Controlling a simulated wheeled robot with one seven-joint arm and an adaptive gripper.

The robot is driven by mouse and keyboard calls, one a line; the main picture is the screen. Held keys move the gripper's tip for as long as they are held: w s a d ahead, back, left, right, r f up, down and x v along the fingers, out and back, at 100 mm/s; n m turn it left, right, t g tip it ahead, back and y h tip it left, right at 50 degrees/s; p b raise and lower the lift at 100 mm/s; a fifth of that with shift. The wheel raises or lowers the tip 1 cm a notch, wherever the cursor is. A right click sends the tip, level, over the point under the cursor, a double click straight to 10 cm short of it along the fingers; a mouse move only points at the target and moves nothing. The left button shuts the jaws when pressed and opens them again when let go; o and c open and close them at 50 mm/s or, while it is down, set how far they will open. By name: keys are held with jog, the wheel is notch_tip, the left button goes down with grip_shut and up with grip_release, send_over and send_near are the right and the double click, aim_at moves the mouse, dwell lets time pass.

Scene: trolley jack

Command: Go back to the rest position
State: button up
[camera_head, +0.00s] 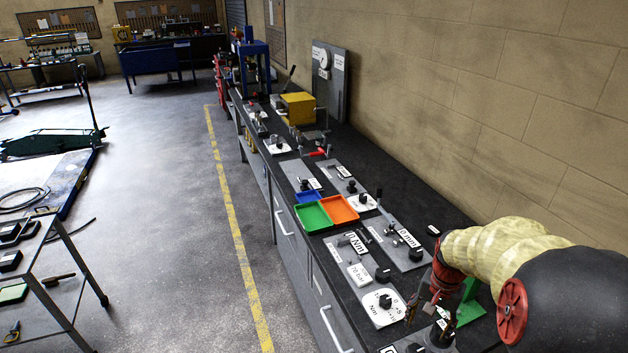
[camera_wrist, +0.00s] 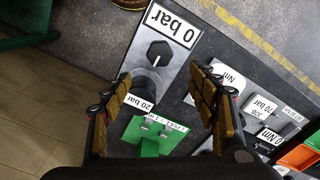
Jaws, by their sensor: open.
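My gripper (camera_head: 424,306) is above the near end of the long workbench in the head view, with my arm reaching in from the lower right. In the wrist view my gripper (camera_wrist: 160,103) is open, its two padded fingers wide apart with nothing between them. Beneath the fingers are a grey plate with a black knob (camera_wrist: 158,52) and a "0 bar" label (camera_wrist: 172,25), and a green holder (camera_wrist: 148,137) that also shows in the head view (camera_head: 470,309). A "20 bar" label (camera_wrist: 138,101) lies beside the left finger. The fingers partly hide the bench.
The black workbench top (camera_head: 405,190) holds several gauge plates, a green tray (camera_head: 312,216), an orange tray (camera_head: 339,209) and a yellow box (camera_head: 298,107). A block wall (camera_head: 480,90) borders it on the right. A green trolley jack (camera_head: 48,142) stands left. The floor between is open.

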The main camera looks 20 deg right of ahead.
jog(key=s+a+r+n+t+b, duration=0.2)
jog(key=a+r+n, duration=0.3)
jog(key=a, duration=0.6)
jog(key=s+a+r+n+t+b, duration=0.3)
jog(key=s+a+r+n+b, duration=0.2)
jog(key=a+r, duration=0.3)
jog(key=shift+s+a+n+t+b, duration=0.3)
jog(key=shift+a+n, duration=0.2)
jog(key=shift+a, duration=1.8)
